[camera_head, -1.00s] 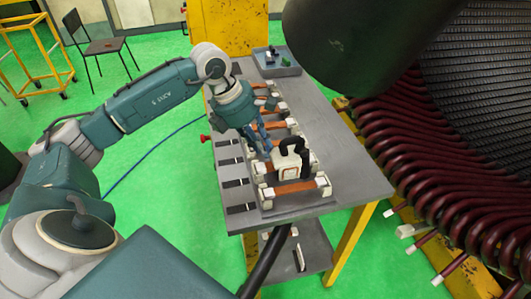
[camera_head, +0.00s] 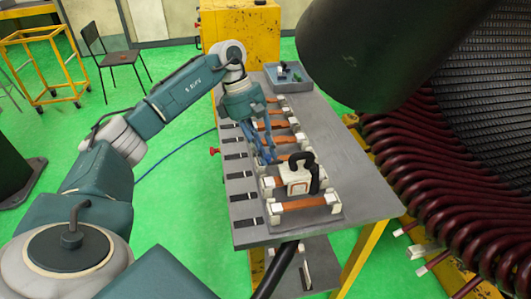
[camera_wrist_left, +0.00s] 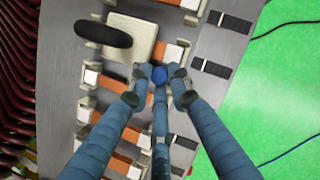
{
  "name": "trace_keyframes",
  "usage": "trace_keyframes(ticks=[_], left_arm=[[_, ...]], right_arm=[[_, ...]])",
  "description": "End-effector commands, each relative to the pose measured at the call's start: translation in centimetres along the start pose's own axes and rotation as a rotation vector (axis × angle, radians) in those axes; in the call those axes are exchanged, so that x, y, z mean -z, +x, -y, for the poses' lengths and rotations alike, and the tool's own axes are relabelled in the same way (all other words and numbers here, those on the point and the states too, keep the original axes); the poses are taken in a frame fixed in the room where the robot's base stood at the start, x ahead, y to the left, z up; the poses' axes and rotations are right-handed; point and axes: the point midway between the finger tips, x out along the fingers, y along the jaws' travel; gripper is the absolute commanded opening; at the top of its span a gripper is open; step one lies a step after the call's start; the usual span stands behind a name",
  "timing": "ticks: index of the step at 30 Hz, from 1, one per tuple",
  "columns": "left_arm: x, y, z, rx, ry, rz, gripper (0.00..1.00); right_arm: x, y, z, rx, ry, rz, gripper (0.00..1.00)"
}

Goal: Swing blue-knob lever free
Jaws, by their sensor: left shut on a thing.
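A blue knob (camera_wrist_left: 159,75) shows in the left wrist view, between the fingertips of my left gripper (camera_wrist_left: 160,77). The lever under it is mostly hidden by the fingers. In the head view my left gripper (camera_head: 269,154) reaches down to the row of clamps on the grey table, just beyond a white block (camera_head: 298,180) with a black handle. The fingers are shut on the knob. The white block also shows in the left wrist view (camera_wrist_left: 128,38), close to the fingertips. My right gripper is not in view.
Copper-coloured bars (camera_head: 303,204) lie in white holders along the grey table (camera_head: 345,160). A grey-blue tray (camera_head: 300,76) with small parts stands at the far end. Dark red coils (camera_head: 430,190) of a large stator rise on the right.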

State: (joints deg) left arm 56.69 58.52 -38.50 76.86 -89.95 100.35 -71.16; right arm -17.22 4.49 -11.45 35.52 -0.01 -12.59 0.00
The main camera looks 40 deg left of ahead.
Motion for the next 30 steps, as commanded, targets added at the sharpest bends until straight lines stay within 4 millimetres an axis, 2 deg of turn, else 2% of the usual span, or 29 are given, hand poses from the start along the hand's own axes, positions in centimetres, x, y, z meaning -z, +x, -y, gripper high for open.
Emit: trace_keyframes(ticks=[18,19,21,22,30], left_arm=[[0.09,-0.13,-0.21,0.015,0.042,0.001,0.00],[0.09,-0.13,-0.21,0.015,0.042,0.001,0.21],[0.09,-0.12,-0.21,0.015,0.042,0.000,0.35],[0.10,-0.11,-0.21,0.016,0.042,0.000,0.37],[0.12,-0.12,-0.19,0.016,0.041,0.000,0.37]], right_arm=[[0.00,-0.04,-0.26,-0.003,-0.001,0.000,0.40],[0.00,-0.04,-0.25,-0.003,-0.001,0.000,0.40],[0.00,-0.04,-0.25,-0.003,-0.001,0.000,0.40],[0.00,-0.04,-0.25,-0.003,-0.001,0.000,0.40],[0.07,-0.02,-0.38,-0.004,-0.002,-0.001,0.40]])
